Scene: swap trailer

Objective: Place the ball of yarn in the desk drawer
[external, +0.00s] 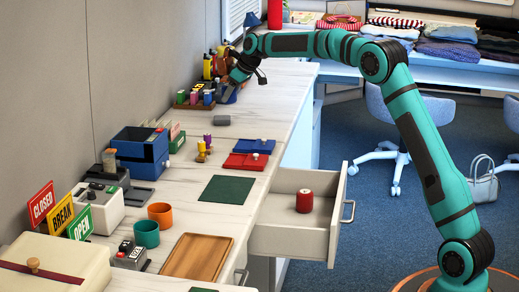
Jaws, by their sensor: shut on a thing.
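The desk drawer (290,240) is pulled out at the right side of the desk, with a red cylinder, like a spool (304,201), standing in it. My gripper (230,87) is low over the far end of the desk, well away from the drawer. It is shut on a small dark blue thing (228,95), partly hidden by the fingers. I cannot tell whether this is the ball of yarn. No other ball of yarn can be made out.
Colourful bottles or spools in a rack (195,100) crowd the gripper's left. Blue (256,145) and red (246,161) pads, a green mat (226,189), cups (147,232) and a wooden tray (198,257) lie nearer. Bare desktop (262,115) lies right of the gripper.

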